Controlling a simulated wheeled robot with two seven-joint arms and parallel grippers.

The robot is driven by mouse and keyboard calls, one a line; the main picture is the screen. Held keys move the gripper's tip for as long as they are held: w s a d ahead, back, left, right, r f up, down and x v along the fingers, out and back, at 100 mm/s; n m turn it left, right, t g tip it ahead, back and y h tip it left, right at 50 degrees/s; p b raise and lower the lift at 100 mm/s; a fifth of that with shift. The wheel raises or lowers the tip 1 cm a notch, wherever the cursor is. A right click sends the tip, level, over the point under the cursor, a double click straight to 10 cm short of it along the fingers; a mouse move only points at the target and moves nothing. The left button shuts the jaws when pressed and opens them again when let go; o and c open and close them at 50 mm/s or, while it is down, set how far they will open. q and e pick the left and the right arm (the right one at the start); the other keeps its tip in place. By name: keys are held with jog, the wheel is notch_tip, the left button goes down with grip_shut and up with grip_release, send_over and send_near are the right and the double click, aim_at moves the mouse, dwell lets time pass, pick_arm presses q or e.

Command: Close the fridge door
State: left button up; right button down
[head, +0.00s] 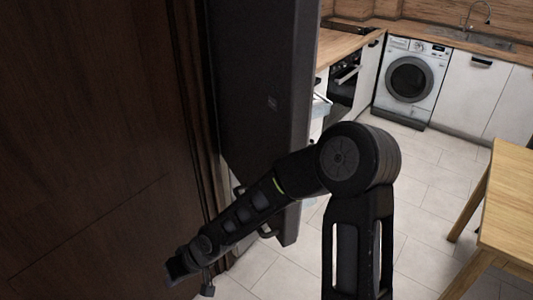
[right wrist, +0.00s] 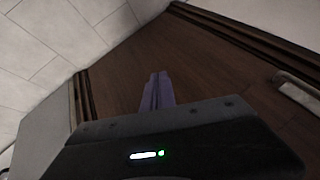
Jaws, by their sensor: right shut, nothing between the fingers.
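The fridge door (head: 262,90) is a tall dark grey panel in the head view, standing open with pale shelf bins (head: 320,108) showing past its right edge. My right arm crosses in front of its lower part. A dark curved piece, perhaps its handle, shows partly behind my forearm. My right gripper (head: 188,272) is low at the left, beside the brown wood panel, shut and empty. In the right wrist view its closed fingers (right wrist: 158,92) point towards the brown panel; I cannot tell whether they touch it. My left gripper is out of view.
A large brown wood panel (head: 95,130) fills the left. A wooden table (head: 505,215) stands at the right. A washing machine (head: 410,80), oven (head: 345,80) and white cupboards (head: 480,95) line the back. Tiled floor (head: 420,185) between them is clear.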

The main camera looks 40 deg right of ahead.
jog(key=w+d+r+h+p, duration=0.1)
jog(key=d+r, duration=0.2)
jog(key=r, duration=0.4)
jog(key=w+d+r+n+t+h+p, duration=0.1)
jog(key=d+r+h, duration=0.1)
jog(key=r, duration=0.5)
jog(key=w+d+r+h, duration=0.1)
jog(key=d+r, duration=0.2)
jog(key=r, duration=0.4)
jog(key=s+d+r+m+g+h, duration=0.1)
jog(key=s+d+r+m+h, duration=0.1)
jog(key=r, duration=0.5)
jog(key=s+d+r+m+h, duration=0.2)
jog(key=s+d+r+h, duration=0.3)
jog(key=d, duration=0.4)
notch_tip(320, 180, up, 3)
jog(key=shift+s+d+f+g+h+p, duration=0.1)
jog(key=shift+s+d+g+h+p, duration=0.15)
jog(key=shift+s+g+p, duration=0.25)
jog(key=shift+f, duration=0.15)
